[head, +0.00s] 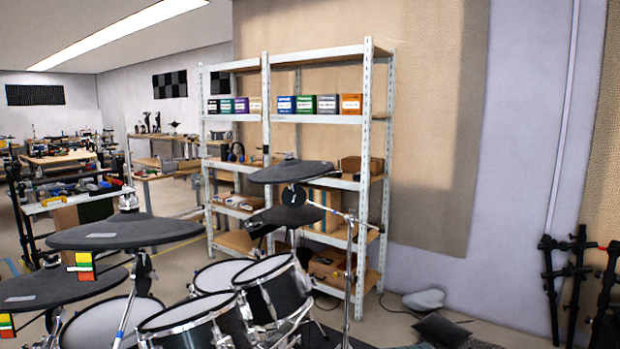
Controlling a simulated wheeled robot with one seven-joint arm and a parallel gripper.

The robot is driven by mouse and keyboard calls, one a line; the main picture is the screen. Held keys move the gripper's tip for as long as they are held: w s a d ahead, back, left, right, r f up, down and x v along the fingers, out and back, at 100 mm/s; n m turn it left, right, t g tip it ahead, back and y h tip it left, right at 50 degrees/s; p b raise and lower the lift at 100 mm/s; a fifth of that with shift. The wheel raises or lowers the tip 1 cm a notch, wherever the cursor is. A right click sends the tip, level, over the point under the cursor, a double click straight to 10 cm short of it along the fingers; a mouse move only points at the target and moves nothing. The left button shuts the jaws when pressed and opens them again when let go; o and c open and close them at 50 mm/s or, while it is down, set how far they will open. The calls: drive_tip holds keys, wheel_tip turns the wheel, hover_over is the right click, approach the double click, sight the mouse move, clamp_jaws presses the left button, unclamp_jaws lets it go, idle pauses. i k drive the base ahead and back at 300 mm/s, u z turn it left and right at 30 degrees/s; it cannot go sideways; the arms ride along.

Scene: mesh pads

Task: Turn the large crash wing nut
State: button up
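An electronic drum kit with dark cymbal pads stands in the lower left and centre of the head view. A higher pad (310,172) is near the middle, with a small fitting (289,156) on top. A lower pad (25,290) is at the left edge, and a smaller pad (275,217) is below the higher one. I cannot tell which pad is the large crash. My gripper is not in view.
Black drums (275,290) with white heads fill the lower centre. Metal shelves (367,190) with boxes stand behind. Dark stands (570,275) are at the right. Dark cushions (440,328) lie on the floor. Cluttered workbenches (75,200) are at the far left.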

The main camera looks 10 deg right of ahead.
sight(289, 156)
drive_tip(key=z, duration=1)
drive_tip(key=i, duration=0.55)
drive_tip(key=u, duration=1.1)
drive_tip(key=i, duration=0.5)
